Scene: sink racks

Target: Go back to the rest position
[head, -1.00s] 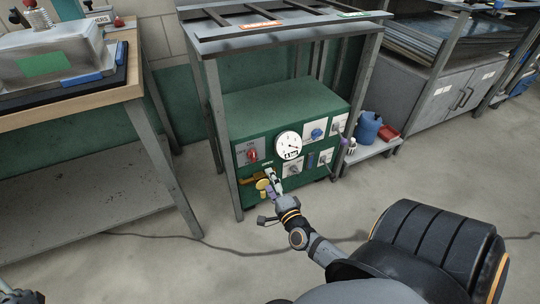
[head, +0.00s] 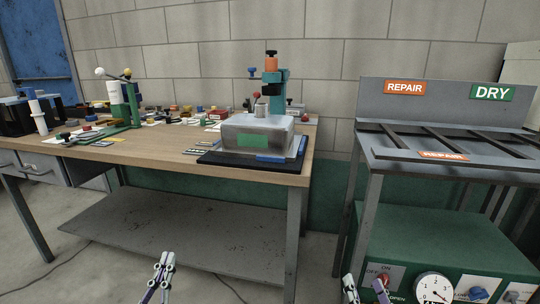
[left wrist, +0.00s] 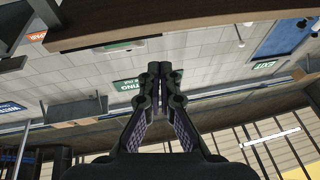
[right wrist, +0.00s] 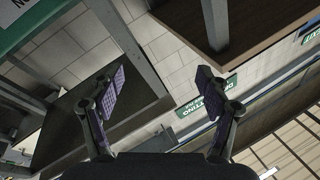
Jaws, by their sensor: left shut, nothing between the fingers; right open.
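My left gripper (head: 165,262) is at the bottom of the head view, in front of the workbench's lower shelf. Its fingertips meet in the left wrist view (left wrist: 159,68), with nothing between them. My right gripper (head: 364,286) is at the bottom of the head view, in front of the left part of the green cabinet. In the right wrist view (right wrist: 160,85) its fingers stand wide apart and empty. Both grippers point upward, and both wrist views look up toward the wall and ceiling.
A wooden workbench (head: 170,156) with a metal box (head: 255,134) stands at left. At right is a grey rack (head: 430,151) with REPAIR and DRY signs, above a green cabinet (head: 430,235) with a gauge (head: 434,288) and switches. Floor shows at lower left.

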